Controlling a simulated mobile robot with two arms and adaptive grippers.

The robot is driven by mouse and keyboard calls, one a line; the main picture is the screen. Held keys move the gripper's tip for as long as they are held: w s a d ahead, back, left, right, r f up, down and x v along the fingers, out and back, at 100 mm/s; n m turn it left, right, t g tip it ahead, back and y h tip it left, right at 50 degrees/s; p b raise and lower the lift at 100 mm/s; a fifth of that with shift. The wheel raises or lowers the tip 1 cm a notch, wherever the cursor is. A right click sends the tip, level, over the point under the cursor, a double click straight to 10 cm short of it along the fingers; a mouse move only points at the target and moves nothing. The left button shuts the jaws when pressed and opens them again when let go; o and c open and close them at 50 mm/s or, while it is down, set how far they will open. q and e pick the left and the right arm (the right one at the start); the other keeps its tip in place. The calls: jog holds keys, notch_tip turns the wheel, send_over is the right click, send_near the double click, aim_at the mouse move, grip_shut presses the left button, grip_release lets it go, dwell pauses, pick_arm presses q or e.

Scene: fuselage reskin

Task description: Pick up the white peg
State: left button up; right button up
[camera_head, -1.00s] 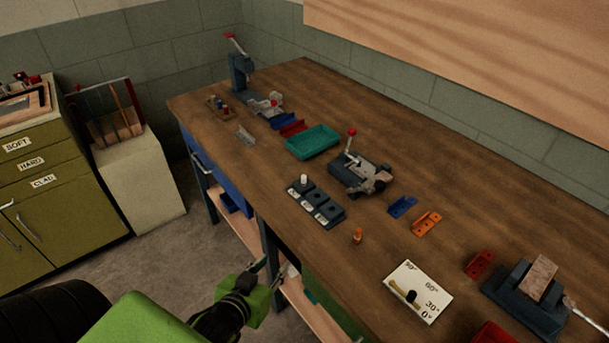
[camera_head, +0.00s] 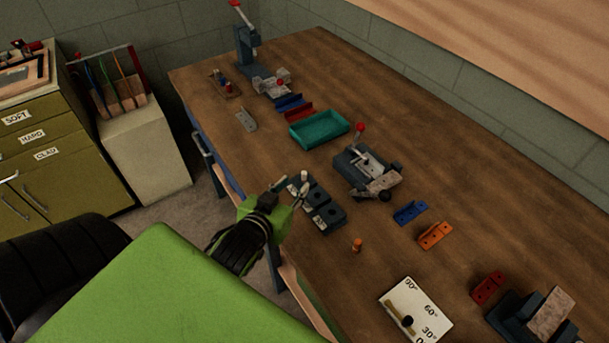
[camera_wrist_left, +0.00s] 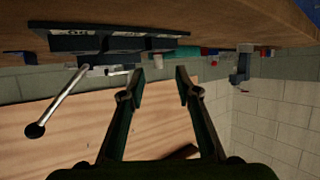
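The white peg (camera_head: 304,176) stands upright in the far end of a dark block (camera_head: 329,217) with several labelled positions, near the front edge of the workbench. My left gripper (camera_head: 292,187) is at the bench edge, right beside that end of the block, its fingers apart and pointing toward the peg. In the left wrist view the scene appears upside down. There the open left gripper (camera_wrist_left: 159,82) has nothing between its fingers, and the white peg (camera_wrist_left: 158,61) shows small beyond the fingertips. My right gripper is not in view.
Behind the block stand a clamp fixture (camera_head: 360,166) with a red-knobbed lever and a teal tray (camera_head: 319,129). An orange peg (camera_head: 357,245) stands to the right of the block. An angle board (camera_head: 428,311) lies at the front. Bare bench lies left of the block.

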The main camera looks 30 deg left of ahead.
aim_at(303, 176)
pick_arm(q)
jog(key=shift+w+a+f, duration=0.15)
jog(key=shift+w+f, duration=0.15)
jog(key=shift+w, duration=0.35)
jog(key=shift+w+f, duration=0.15)
jog(key=shift+w, duration=0.15)
jog(key=shift+w+a+p, duration=0.1)
jog(key=shift+w+p, duration=0.2)
jog(key=shift+w, duration=0.25)
jog(key=p+x, duration=0.1)
jog(key=x, duration=0.2)
jog(key=shift+w, duration=0.25)
jog(key=shift+w+f, duration=0.15)
jog(key=shift+w, duration=0.15)
jog(key=shift+w+f, duration=0.1)
grip_shut()
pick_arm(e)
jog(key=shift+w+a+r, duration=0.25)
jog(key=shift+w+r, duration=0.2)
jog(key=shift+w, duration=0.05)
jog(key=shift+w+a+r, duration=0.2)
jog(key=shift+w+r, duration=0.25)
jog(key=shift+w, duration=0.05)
